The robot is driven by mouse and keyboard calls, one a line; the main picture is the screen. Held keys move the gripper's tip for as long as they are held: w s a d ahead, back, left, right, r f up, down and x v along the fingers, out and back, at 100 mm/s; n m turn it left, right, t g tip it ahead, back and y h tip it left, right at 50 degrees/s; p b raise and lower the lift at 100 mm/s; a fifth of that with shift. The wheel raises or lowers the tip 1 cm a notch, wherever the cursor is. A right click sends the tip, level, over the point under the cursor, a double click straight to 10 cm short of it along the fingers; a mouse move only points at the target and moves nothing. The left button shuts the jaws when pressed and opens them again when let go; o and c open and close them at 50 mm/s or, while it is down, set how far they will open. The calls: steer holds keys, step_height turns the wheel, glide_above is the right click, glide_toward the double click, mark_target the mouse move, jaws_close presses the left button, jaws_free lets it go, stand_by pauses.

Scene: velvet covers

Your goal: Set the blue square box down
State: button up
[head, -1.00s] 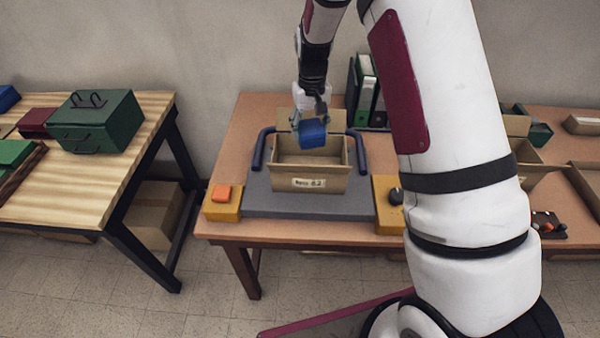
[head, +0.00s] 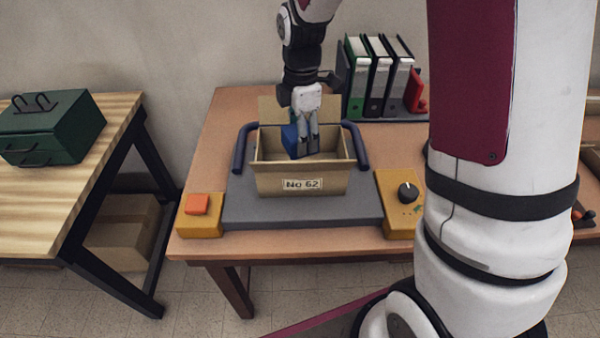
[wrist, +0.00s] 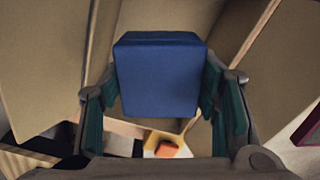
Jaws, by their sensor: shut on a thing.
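The blue square box (head: 290,140) is low inside the open cardboard box (head: 262,179) marked "No 62" in the head view. My gripper (head: 306,145) reaches down into the cardboard box and is shut on the blue box. In the wrist view the blue box (wrist: 160,75) sits between the two green-padded fingers of my gripper (wrist: 163,100). Cardboard walls and flaps surround it there. I cannot tell whether the blue box touches the cardboard floor.
The cardboard box stands on a grey platform (head: 300,212) between two dark blue curved handles. A yellow block with an orange button (head: 197,204) is left, and one with a black knob (head: 407,192) right. Binders (head: 375,75) stand behind. A green toolbox (head: 50,128) sits on the left table.

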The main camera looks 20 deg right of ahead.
steer(key=n, duration=0.2)
steer(key=r+n, duration=0.1)
steer(key=n, duration=0.1)
steer(key=shift+d+n, duration=0.1)
steer(key=shift+n, duration=0.2)
step_height(320, 180, down, 10)
steer(key=shift+r+b, duration=0.15)
steer(key=shift+b, duration=0.25)
steer(key=o, duration=1.2)
